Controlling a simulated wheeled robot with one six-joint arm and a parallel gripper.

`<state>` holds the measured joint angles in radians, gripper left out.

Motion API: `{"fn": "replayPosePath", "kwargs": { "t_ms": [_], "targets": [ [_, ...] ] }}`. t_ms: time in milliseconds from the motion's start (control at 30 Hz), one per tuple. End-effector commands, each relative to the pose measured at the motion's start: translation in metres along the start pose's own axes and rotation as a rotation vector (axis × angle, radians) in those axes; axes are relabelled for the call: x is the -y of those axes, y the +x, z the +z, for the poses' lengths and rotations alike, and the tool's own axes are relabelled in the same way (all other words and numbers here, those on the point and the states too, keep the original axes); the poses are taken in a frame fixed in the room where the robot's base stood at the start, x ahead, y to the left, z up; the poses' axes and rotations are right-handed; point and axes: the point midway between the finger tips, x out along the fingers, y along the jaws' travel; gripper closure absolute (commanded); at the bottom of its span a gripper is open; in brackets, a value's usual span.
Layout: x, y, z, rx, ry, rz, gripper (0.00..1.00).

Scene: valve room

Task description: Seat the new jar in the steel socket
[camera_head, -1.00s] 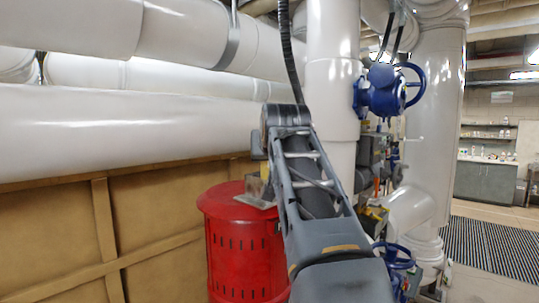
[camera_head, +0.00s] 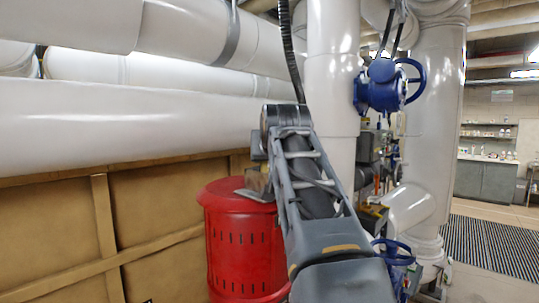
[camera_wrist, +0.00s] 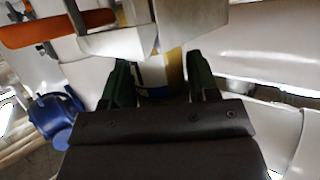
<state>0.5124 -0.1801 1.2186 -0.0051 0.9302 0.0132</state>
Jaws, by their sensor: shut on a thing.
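My gripper (camera_wrist: 158,84) shows at the bottom of the wrist view, with a dark green finger on each side. It is shut on a pale and yellowish cylinder (camera_wrist: 175,68), which looks like the jar. The jar's far end is hidden behind a pale metal body (camera_wrist: 185,22), possibly the steel socket; I cannot tell whether they touch. In the head view, a small steel piece (camera_head: 257,184) sits on the red drum, partly behind my arm. The jar and my fingers are hidden there.
The red drum (camera_head: 243,235) stands left of my arm. Thick white pipes (camera_head: 120,120) run behind and above. A blue valve (camera_head: 382,88) hangs on the right, with another blue wheel (camera_head: 393,248) below. An orange bar (camera_wrist: 70,27) shows at upper left. Open floor lies far right.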

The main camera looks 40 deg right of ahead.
Motion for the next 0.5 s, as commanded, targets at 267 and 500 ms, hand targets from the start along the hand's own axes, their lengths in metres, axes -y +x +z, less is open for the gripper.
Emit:
{"fn": "replayPosePath", "kwargs": {
  "t_ms": [267,500],
  "targets": [
    [0.0,-0.0004,-0.0003,-0.002,0.0,0.0,0.8],
    [0.0,-0.0003,-0.0002,-0.001,0.0,0.0,0.37]
  ]
}}
